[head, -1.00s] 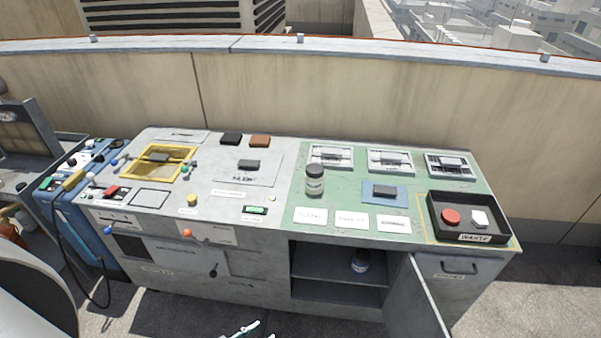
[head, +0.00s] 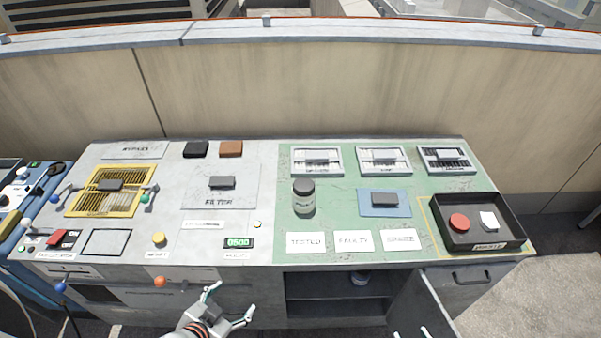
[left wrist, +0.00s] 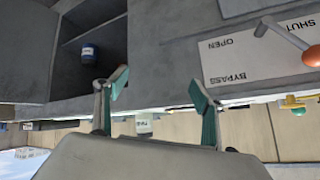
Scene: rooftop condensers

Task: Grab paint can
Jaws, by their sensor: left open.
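I cannot tell from the labels which is the paint can. My left gripper (head: 230,302) is open and empty in front of the bench, left of the cabinet opening. Its fingers also show in the left wrist view (left wrist: 158,92).
The cabinet door (head: 424,302) hangs open to the right of the opening. A black waste tray (head: 513,233) holds a red and a white piece. Knobs and levers, including an orange one (head: 160,282), stick out of the bench front near my left gripper.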

